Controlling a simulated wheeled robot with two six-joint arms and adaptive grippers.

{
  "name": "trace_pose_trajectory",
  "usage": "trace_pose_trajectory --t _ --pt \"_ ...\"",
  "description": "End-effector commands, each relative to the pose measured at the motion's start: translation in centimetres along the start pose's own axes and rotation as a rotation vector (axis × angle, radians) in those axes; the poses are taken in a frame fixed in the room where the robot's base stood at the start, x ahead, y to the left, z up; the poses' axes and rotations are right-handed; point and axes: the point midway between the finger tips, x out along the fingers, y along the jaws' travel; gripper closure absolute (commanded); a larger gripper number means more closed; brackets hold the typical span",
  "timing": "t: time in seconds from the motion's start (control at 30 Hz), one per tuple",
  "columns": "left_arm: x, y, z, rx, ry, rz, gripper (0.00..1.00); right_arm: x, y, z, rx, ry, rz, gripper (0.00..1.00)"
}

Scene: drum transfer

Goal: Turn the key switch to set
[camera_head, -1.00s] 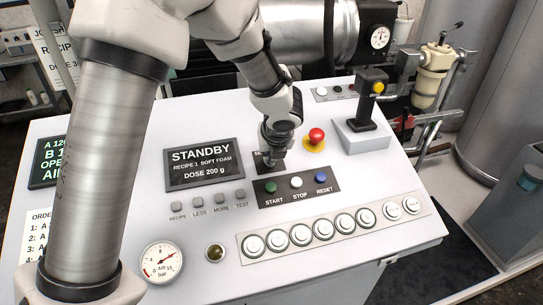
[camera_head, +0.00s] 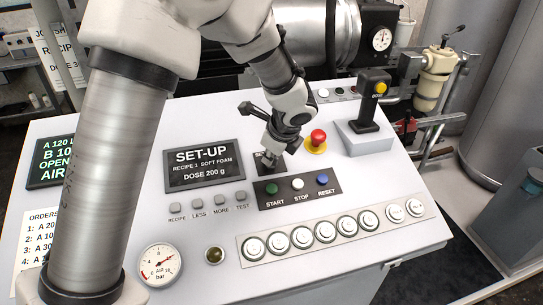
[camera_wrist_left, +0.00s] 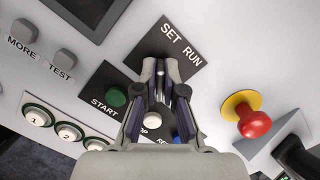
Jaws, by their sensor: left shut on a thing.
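The key switch plate (camera_wrist_left: 181,42), a dark square marked SET and RUN, lies on the sloping white panel. My left gripper (camera_wrist_left: 161,78) is over it with its fingers shut on the key (camera_wrist_left: 161,70), of which only a small bit shows between the fingertips. In the head view my left gripper (camera_head: 270,158) reaches down to the switch, above the button row, and its wrist hides most of the plate. The screen (camera_head: 203,165) reads SET-UP, RECIPE 1 SOFT FOAM, DOSE 200 g. My right gripper is not in view.
The red mushroom button (camera_head: 318,137) on its yellow base stands close right of my left gripper. START (camera_head: 271,188), STOP (camera_head: 297,184) and RESET (camera_head: 322,179) buttons lie just below. A joystick (camera_head: 370,108) rises farther right. Several numbered buttons line the front.

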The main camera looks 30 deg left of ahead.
Motion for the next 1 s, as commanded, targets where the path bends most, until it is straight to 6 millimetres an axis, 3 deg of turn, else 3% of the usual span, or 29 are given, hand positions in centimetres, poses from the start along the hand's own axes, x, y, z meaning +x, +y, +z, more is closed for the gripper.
trace_pose_trajectory --t 0.67,0.7,0.77,1.0 --pt "0.33 0.41 -0.14 -0.074 0.001 0.022 1.0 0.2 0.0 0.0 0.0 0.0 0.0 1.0" --pt "0.34 0.41 -0.14 -0.074 0.001 0.022 0.85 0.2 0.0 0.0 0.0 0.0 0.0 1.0" --pt "0.32 0.4 -0.14 -0.073 0.001 0.022 0.67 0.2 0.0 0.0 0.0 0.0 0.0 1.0" --pt "0.19 0.23 -0.07 -0.073 0.0 0.017 0.67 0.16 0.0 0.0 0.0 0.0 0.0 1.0"
